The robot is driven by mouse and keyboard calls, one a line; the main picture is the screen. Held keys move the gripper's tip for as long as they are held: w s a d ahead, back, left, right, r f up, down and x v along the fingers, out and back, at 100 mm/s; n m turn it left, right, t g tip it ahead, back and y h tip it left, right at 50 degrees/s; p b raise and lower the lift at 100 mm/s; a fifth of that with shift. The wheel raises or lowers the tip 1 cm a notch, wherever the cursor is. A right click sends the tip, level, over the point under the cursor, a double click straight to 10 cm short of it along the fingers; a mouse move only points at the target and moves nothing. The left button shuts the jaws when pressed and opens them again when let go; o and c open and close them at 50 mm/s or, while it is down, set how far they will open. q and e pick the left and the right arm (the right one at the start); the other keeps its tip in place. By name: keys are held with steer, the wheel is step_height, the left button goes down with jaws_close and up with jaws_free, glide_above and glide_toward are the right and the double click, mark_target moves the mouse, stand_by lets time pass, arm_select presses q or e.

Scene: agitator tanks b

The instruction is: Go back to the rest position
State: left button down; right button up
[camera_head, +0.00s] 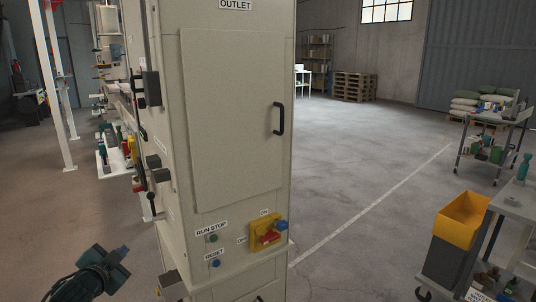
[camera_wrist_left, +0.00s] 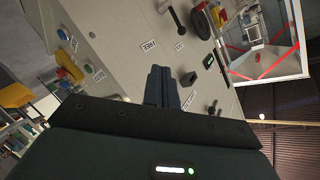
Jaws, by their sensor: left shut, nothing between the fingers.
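My left gripper (camera_head: 116,254) is at the lower left of the head view, in front of the tall beige cabinet (camera_head: 235,120) and to the left of its lower front. Its fingers are together and empty. In the left wrist view the shut fingers (camera_wrist_left: 162,86) point at the cabinet's side panel (camera_wrist_left: 125,30), which carries black levers and labels. I cannot tell the exact gap to the panel. My right gripper is in neither view.
The cabinet front has a black door handle (camera_head: 279,118), a yellow-and-red switch (camera_head: 265,232), and green (camera_head: 212,238) and blue (camera_head: 216,263) buttons. A cart (camera_head: 519,205) with a yellow bin (camera_head: 463,219) stands at right. The floor (camera_head: 365,180) between is clear.

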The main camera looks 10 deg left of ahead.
arm_select(q)
steer(key=s+d+f+g+h, duration=0.1)
steer(key=s+d+f+h, duration=0.1)
steer(key=s+d+f, duration=0.6)
steer(key=s+d+f+g+h, duration=0.15)
steer(key=s+d+f, duration=0.35)
steer(key=d, duration=0.6)
steer(key=s+d+n+g+h+p, duration=0.1)
steer(key=s+d+n+h+p, duration=0.2)
steer(key=s+d, duration=0.9)
steer(key=shift+s+d+f+n+g, duration=0.3)
steer(key=shift+s+d+f+g, duration=0.1)
steer(key=shift+d, duration=0.85)
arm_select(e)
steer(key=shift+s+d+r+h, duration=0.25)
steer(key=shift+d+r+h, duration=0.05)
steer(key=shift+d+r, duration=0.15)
